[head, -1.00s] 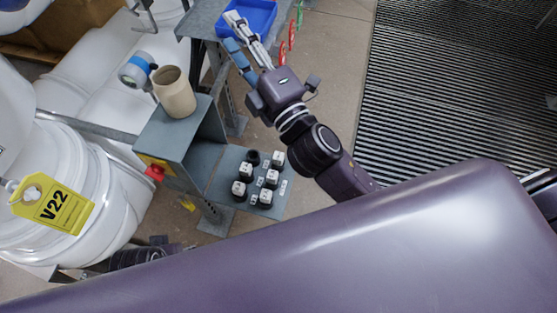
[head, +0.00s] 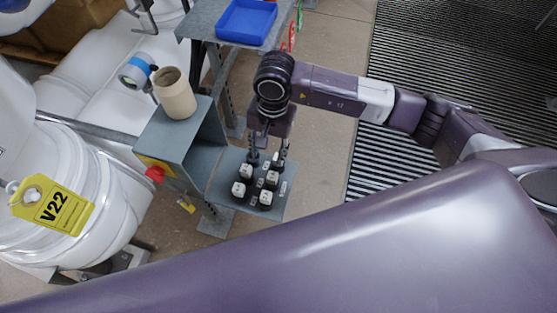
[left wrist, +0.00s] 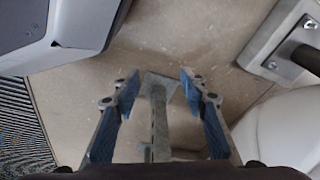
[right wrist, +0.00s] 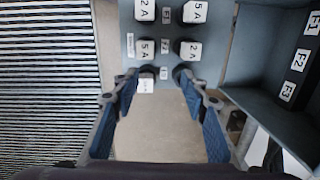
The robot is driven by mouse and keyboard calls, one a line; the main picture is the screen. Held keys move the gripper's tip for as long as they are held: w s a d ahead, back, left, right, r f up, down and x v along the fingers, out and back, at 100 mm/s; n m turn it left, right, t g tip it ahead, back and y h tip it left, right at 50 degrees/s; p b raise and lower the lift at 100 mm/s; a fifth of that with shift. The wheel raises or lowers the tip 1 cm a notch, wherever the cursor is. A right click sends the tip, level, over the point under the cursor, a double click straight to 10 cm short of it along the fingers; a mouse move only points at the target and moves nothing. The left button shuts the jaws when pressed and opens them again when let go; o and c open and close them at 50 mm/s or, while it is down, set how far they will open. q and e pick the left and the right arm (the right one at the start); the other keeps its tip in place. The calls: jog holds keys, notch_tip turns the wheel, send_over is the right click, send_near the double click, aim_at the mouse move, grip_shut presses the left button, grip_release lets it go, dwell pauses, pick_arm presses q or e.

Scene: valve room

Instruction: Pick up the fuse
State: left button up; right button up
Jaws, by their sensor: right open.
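Several black fuses with white labelled tops, such as one marked 2A (head: 265,198), stand upright in two columns on a grey panel (head: 222,188). My right gripper (head: 267,154) points down, open, at the panel's far end. In the right wrist view its fingertips (right wrist: 155,76) stand either side of the nearest fuse (right wrist: 146,86), which is closer to the left finger. A dark, uncapped socket (right wrist: 178,72) beside that fuse is partly hidden by the right finger. I cannot tell if either finger touches. My left gripper (left wrist: 158,80) is open and empty above the floor.
A grey open box (head: 180,148) with a red knob (head: 155,174) and a beige cup (head: 175,95) on top stands left of the panel. A blue tray (head: 246,20) lies on the metal shelf behind.

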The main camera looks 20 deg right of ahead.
jog(key=d, duration=0.1)
jog(key=d+h, duration=0.1)
jog(key=shift+w+d+f, duration=0.35)
jog(key=shift+w+f, duration=0.05)
jog(key=f, duration=0.7)
jog(key=shift+w+d+b, duration=0.3)
jog(key=shift+b, duration=0.1)
pick_arm(q)
jog(key=shift+w+r, duration=0.3)
jog(key=shift+r, duration=0.2)
jog(key=shift+w+r, duration=0.25)
jog(key=shift+r, duration=0.25)
pick_arm(e)
jog(key=shift+c, duration=0.5)
jog(key=c, duration=1)
